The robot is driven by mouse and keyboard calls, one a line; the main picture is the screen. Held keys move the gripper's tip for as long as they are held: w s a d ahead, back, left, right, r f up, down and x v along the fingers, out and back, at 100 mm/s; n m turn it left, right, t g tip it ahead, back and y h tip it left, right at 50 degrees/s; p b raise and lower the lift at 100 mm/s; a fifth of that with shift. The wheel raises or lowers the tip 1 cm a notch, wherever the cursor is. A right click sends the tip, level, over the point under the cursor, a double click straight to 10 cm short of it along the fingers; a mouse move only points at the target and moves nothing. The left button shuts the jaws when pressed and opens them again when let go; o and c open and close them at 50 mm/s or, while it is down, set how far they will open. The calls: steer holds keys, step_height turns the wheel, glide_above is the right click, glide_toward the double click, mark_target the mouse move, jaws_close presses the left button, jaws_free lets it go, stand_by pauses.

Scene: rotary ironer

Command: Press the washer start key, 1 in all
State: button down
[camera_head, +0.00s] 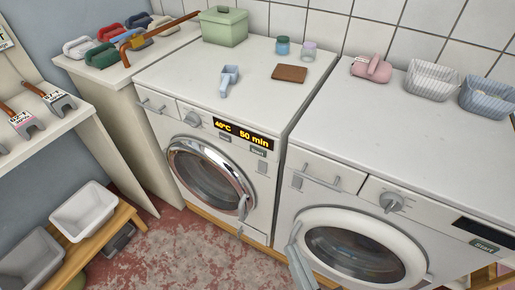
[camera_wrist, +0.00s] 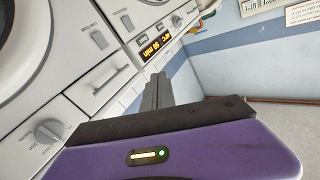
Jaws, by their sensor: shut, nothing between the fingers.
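The washer is the left white machine (camera_head: 205,160) in the head view, with a round door and a lit display (camera_head: 243,133) reading 40°C and 50 min. Its small start key (camera_head: 258,152) sits just under the display's right end. The wrist view shows the same display (camera_wrist: 155,48) upside down, beyond my fingers. My gripper (camera_wrist: 158,82) has a purple body and grey fingers, shut and empty, in front of the machine fronts. No contact with the key shows. I cannot make out my gripper in the head view.
The right machine (camera_head: 345,245) has its own start key (camera_head: 485,245), a knob and a drawer handle (camera_head: 322,184); that handle also shows close by in the wrist view (camera_wrist: 114,82). A light-blue scoop (camera_head: 229,80) and a brown block (camera_head: 290,73) lie on the washer top.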

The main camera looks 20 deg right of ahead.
mark_target(250, 147)
steer(key=w+a+m+t+p, duration=0.1)
steer(key=w+a+m, duration=0.25)
steer(key=w, duration=0.65)
steer(key=w+a+m+t+p, duration=0.15)
steer(key=w+a, duration=0.35)
steer(key=w, duration=0.5)
steer(key=w+f+m, duration=0.1)
steer(key=w+f+m+h, duration=0.1)
steer(key=m, duration=0.1)
steer(key=d+f+m+h, duration=0.1)
steer(key=f, duration=0.1)
steer(key=shift+w+g, duration=0.35)
steer(key=shift+w, duration=0.05)
steer(key=w+d+b, duration=0.3)
steer(key=w+d, duration=0.3)
steer(key=shift+b, duration=0.3)
steer(key=shift+w+d, duration=0.15)
steer(key=shift+d, duration=0.05)
stand_by(0.5)
steer(key=shift+w+d+r+b, duration=0.1)
steer(key=shift+w+d+b, duration=0.1)
steer(key=shift+w+b, duration=0.1)
